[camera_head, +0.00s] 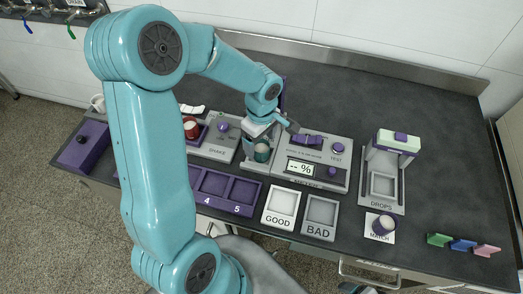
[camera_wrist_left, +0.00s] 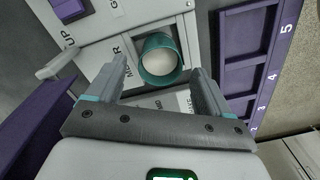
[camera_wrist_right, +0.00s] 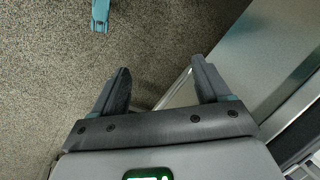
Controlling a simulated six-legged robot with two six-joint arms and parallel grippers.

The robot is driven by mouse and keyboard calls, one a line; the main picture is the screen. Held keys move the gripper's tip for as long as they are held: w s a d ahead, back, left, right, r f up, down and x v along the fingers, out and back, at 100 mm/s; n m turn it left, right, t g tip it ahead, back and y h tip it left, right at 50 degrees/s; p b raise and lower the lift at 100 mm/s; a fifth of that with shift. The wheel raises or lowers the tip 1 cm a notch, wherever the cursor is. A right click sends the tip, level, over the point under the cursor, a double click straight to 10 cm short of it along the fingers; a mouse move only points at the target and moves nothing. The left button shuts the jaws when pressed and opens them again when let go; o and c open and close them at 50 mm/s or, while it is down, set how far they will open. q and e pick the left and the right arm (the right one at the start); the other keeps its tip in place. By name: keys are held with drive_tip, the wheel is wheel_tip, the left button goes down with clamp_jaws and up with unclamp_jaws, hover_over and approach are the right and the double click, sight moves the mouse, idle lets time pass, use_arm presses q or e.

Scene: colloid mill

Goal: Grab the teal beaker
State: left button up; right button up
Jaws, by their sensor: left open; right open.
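The teal beaker (camera_head: 262,153) stands upright on the grey mill station in the head view, just below my left gripper (camera_head: 272,126). In the left wrist view the beaker (camera_wrist_left: 160,60) shows from above as a teal ring with a pale inside. It lies ahead of the two fingertips of my left gripper (camera_wrist_left: 160,70), roughly between their lines. The left gripper is open and its fingers seem apart from the beaker. My right gripper (camera_wrist_right: 163,80) is open and empty over the floor and beside the bench's side.
A purple slotted rack (camera_head: 225,187) lies in front of the station. GOOD (camera_head: 281,207) and BAD (camera_head: 320,216) trays sit to its right. A tester with a display (camera_head: 301,168) and a drops stand (camera_head: 383,185) stand further right. A red item (camera_head: 191,128) is at left. The back right bench is clear.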

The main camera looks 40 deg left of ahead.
sight(259, 146)
use_arm(q)
wheel_tip(259, 146, down, 3)
drive_tip(key=shift+a, duration=0.15)
drive_tip(key=shift+s, duration=0.1)
drive_tip(key=c, duration=1)
drive_tip(key=shift+c, duration=0.2)
drive_tip(key=shift+r, duration=0.1)
